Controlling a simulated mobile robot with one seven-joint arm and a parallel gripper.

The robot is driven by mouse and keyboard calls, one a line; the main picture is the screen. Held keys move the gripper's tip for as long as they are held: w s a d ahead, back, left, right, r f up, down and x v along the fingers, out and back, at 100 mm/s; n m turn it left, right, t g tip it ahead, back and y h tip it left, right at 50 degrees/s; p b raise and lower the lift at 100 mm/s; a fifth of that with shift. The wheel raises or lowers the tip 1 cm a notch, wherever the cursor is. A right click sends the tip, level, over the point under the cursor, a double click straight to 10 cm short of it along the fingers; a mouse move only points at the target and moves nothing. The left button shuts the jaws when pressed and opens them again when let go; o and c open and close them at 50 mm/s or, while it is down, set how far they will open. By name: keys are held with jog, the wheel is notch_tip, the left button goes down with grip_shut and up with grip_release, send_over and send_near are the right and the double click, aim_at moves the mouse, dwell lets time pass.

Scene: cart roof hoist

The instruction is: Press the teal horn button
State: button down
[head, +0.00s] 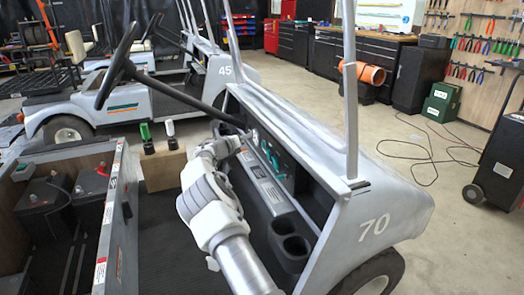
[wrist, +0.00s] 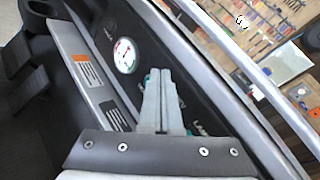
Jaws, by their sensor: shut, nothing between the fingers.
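My gripper's two grey fingers are shut together and empty in the wrist view (wrist: 159,74), with their tips in front of the dark dash panel. In the head view my gripper (head: 244,138) reaches towards the dash of the cart numbered 70. Teal parts show on that dash in the head view (head: 270,157); they are too small to tell which is the horn button. In the wrist view, a bit of teal (wrist: 154,74) shows beside the fingertips, and another (wrist: 188,132) right of the finger bases. The fingers partly hide this area; I cannot tell whether they touch anything.
A round gauge (wrist: 125,55) sits left of the fingers on the dash. The steering wheel (head: 117,66) and its column rise left of my arm. A grey roof post (head: 350,90) stands right of the dash. Cup holders (head: 292,247) lie below it.

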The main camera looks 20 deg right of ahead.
aim_at(263, 144)
jog(key=w+a+f+n+t+b, duration=0.1)
jog(key=w+a+f+n+t, duration=0.1)
jog(key=a+f+n, duration=0.3)
notch_tip(263, 144, down, 2)
jog(key=shift+w+a+f+y, duration=0.15)
jog(key=shift+w+f+y, duration=0.1)
jog(key=shift+w+y, duration=0.25)
jog(key=d, duration=0.9)
dwell(1.8)
jog(key=shift+d+b, duration=0.35)
